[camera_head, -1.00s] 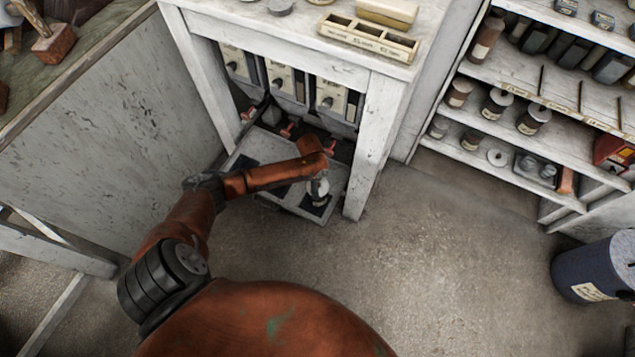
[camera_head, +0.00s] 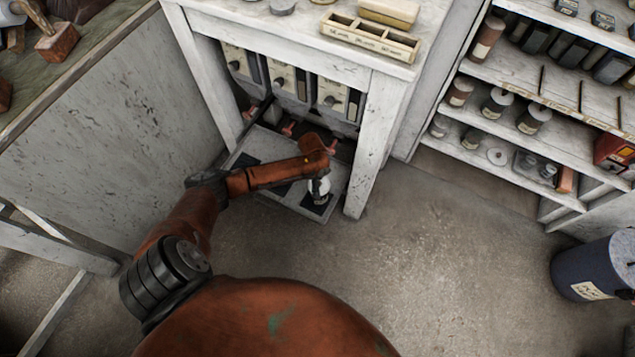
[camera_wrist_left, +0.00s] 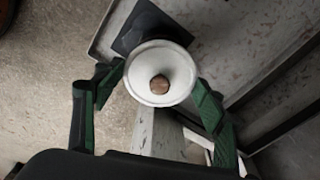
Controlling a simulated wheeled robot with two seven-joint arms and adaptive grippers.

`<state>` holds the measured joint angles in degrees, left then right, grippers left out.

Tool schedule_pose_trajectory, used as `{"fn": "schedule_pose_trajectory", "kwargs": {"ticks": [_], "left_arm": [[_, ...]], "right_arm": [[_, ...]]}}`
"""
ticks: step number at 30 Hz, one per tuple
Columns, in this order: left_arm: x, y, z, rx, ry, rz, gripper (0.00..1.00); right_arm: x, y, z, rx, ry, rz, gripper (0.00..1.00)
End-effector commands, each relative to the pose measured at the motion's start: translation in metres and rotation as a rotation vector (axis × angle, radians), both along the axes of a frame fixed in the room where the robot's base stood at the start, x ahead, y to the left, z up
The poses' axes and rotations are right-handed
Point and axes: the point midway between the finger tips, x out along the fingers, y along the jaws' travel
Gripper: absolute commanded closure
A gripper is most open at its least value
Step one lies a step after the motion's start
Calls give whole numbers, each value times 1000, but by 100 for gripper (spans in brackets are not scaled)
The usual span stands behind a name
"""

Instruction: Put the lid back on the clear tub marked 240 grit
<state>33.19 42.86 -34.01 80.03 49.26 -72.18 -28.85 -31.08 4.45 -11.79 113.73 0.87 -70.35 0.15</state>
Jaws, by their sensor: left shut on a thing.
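My left gripper (camera_head: 318,198) reaches down under the bench, over the front of a low grey platform (camera_head: 250,152). In the left wrist view its green fingers (camera_wrist_left: 160,98) are shut on a white round piece (camera_wrist_left: 178,63) with a brown centre. The piece looks like a shallow cone from above. I cannot tell whether it is a lid or an open-topped vessel, nor whether it touches the platform. A dark square pad (camera_wrist_left: 130,30) shows just beyond it. I cannot read a 240 grit mark anywhere. My right gripper is not in view.
Under the bench (camera_head: 290,45), labelled bins (camera_head: 330,98) with red taps stand behind the platform. A bench leg (camera_head: 374,145) is close to the right of my gripper. Right shelves hold several jars and a white disc (camera_head: 497,156). A blue drum (camera_head: 597,268) stands right; the middle floor is clear.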

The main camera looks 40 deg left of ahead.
Motion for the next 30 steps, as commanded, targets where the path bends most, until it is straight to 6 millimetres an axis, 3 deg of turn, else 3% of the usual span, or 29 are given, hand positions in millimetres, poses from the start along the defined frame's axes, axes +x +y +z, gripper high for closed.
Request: {"fn": "schedule_pose_trajectory", "kwargs": {"ticks": [30], "left_arm": [[0, 0, 0, 0, 0, 0, 50]], "right_arm": [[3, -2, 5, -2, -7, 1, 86]]}}
